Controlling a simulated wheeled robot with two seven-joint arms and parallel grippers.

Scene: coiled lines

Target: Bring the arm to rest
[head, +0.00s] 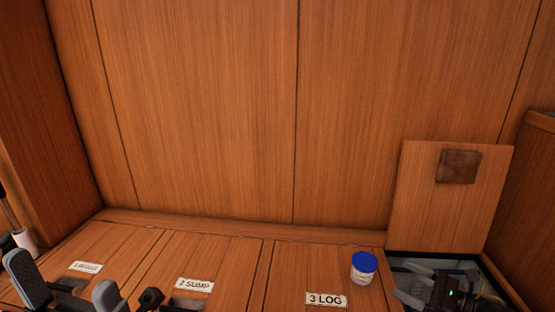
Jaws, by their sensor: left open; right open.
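My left gripper (68,288) is at the bottom left, in front of the leftmost labelled panel. Its two grey fingers are spread wide with nothing seen between them. My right gripper (412,283) is at the bottom right, over or partly inside the open compartment (398,262). Its grey fingers are apart, and I see nothing held between them. The lower parts of both grippers are cut off by the picture's edge. A small white tub with a blue lid (363,267) stands upright on the panel labelled 3 LOG (326,300), left of my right gripper and apart from it.
A raised wooden hatch lid (415,190) with a dark brown patch stands behind the open compartment. A panel labelled 2 SUMP (194,285) lies in the middle. A wooden wall (200,110) closes the back. A white container (25,242) stands at the far left edge.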

